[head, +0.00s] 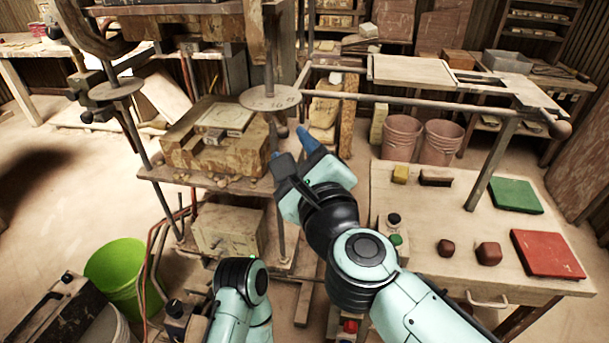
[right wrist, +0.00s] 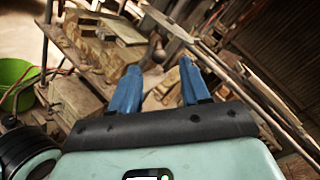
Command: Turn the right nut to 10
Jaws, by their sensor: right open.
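The right nut (head: 270,97) is a flat round metal disc with dark marks on a vertical rod of the press; I cannot read the marks surely. The left nut (head: 115,88) is a similar disc on the left rod. My right gripper (head: 297,147) is open and empty, with blue fingers, below and a little right of the right nut, apart from it. In the right wrist view the right gripper's fingers (right wrist: 159,72) stand apart, and the right nut (right wrist: 166,22) shows beyond them at the top. My left gripper is not in view.
The press bed (head: 170,175) holds a worn block with a pale tile mould (head: 226,117). A long bar (head: 420,101) with a ball end runs right of the nut. A table (head: 450,225) with green and red tiles stands at the right. A green bucket (head: 115,265) stands lower left.

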